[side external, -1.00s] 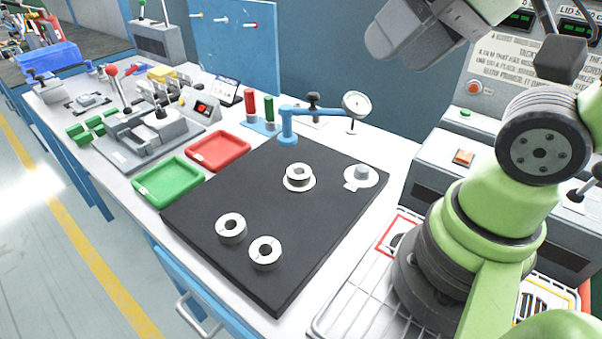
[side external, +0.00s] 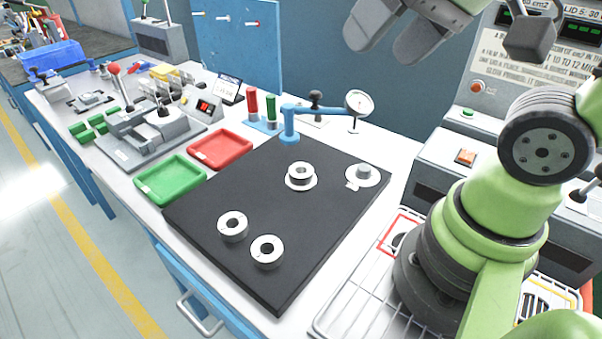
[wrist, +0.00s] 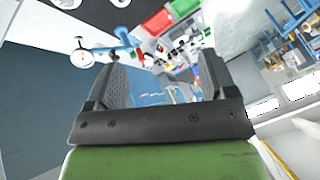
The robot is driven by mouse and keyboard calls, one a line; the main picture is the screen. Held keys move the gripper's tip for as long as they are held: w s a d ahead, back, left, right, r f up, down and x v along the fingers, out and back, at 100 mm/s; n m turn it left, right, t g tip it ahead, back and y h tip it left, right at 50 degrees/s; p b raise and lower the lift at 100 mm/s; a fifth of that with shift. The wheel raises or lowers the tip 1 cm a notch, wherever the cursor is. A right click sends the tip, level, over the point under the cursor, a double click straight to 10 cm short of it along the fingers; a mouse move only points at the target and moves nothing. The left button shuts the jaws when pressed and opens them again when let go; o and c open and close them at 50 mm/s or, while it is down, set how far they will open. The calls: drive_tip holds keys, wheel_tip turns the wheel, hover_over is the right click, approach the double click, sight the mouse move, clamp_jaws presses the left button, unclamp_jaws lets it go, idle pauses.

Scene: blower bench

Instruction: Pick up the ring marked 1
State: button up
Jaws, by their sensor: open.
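Three grey metal rings with white tops show on the black mat (side external: 240,185) in the side external view. One ring (side external: 232,226) is at the mat's left front and a second ring (side external: 267,251) sits beside it, nearer the front edge. A third ring (side external: 300,174) sits on a white round base farther back. The marks on the rings are too small to read, so I cannot tell which is 1. My gripper (side external: 384,48) is open and empty, high above the back of the bench, away from the rings. Its two fingers also show in the wrist view (wrist: 160,72).
A blue-armed dial gauge (side external: 357,103) stands behind the mat. A white base with a grey knob (side external: 366,173) sits at the mat's back right. Green (side external: 170,181) and red (side external: 220,147) trays lie to the left. The mat's middle and right front are clear.

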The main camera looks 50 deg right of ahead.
drive_tip(key=w+d+f+g+h, duration=0.1)
drive_tip(key=w+d+f+g, duration=0.15)
drive_tip(key=w, duration=0.55)
drive_tip(key=m+g, duration=0.2)
drive_tip(key=g, duration=0.2)
hover_over(300, 166)
drive_tip(key=s, duration=0.1)
drive_tip(key=shift+h, duration=0.4)
wheel_tip(300, 166, down, 22)
drive_tip(key=shift+s+a+r, duration=0.1)
drive_tip(key=shift+a+r, duration=0.05)
drive_tip(key=shift+r, duration=0.05)
drive_tip(key=shift+w+a+f, duration=0.1)
drive_tip(key=shift+w+f, duration=0.05)
drive_tip(key=shift+f, duration=1.4)
drive_tip(key=shift+w+a+f, duration=0.1)
drive_tip(key=shift+w+f, duration=0.05)
drive_tip(key=shift+f, duration=1.4)
drive_tip(key=c, duration=1.2)
drive_tip(key=shift+r, duration=0.15)
